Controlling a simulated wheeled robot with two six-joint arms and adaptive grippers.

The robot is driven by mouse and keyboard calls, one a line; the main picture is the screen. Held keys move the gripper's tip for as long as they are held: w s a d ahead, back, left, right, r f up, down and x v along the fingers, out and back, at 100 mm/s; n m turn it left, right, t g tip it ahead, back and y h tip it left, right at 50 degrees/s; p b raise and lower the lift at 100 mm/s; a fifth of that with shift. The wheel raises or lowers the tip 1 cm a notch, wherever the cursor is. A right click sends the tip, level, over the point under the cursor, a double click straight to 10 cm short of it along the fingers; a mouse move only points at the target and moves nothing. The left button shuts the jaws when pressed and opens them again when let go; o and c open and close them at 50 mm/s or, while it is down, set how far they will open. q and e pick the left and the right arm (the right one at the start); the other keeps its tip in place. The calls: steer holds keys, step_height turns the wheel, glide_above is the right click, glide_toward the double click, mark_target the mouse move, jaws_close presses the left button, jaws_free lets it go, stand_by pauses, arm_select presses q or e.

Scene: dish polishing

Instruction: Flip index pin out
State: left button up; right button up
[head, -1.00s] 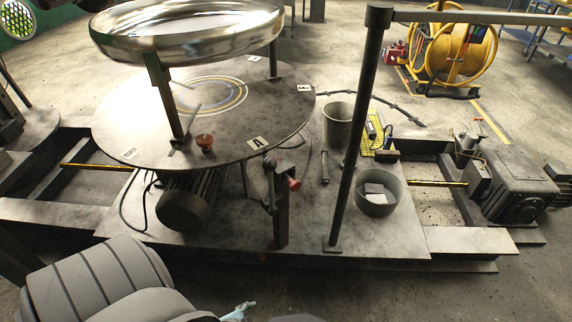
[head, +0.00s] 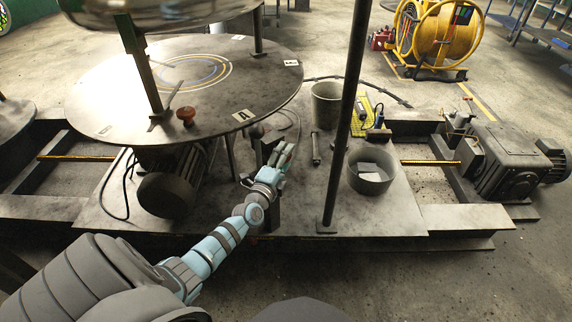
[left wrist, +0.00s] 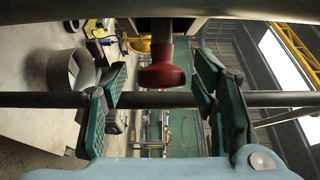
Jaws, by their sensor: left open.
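The index pin's red knob (left wrist: 162,72) shows in the left wrist view, hanging from a dark edge at the top. My left gripper (head: 285,158) is open beside the post under the turntable's front edge. In the left wrist view its green-padded fingers (left wrist: 160,100) stand left and right of the knob with gaps on both sides; the knob appears between them, not gripped. The round turntable (head: 100,95) carries a polished metal dish (head: 160,12) above it. My right gripper is not in view.
A brown knob (head: 186,114) sits on the turntable. A vertical dark pole (head: 345,130) stands right of my gripper. Beyond are a bucket (head: 326,105), a bowl with pale blocks (head: 371,178) and a motor (head: 515,165).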

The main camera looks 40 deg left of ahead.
arm_select(q)
steer(key=shift+w+a+r, duration=0.1)
steer(key=shift+w+a, duration=0.05)
steer(key=shift+w, duration=0.2)
jaws_close()
steer(key=d+p, duration=0.2)
steer(key=d, duration=0.1)
steer(key=shift+s+f+p, duration=0.2)
steer(key=shift+s+p, duration=0.1)
steer(key=shift+s, duration=0.05)
steer(key=shift+c, duration=1.8)
jaws_free()
steer(key=shift+d, duration=0.1)
steer(key=o, duration=0.4)
steer(key=shift+d+r, duration=0.15)
steer(key=shift+c, duration=0.2)
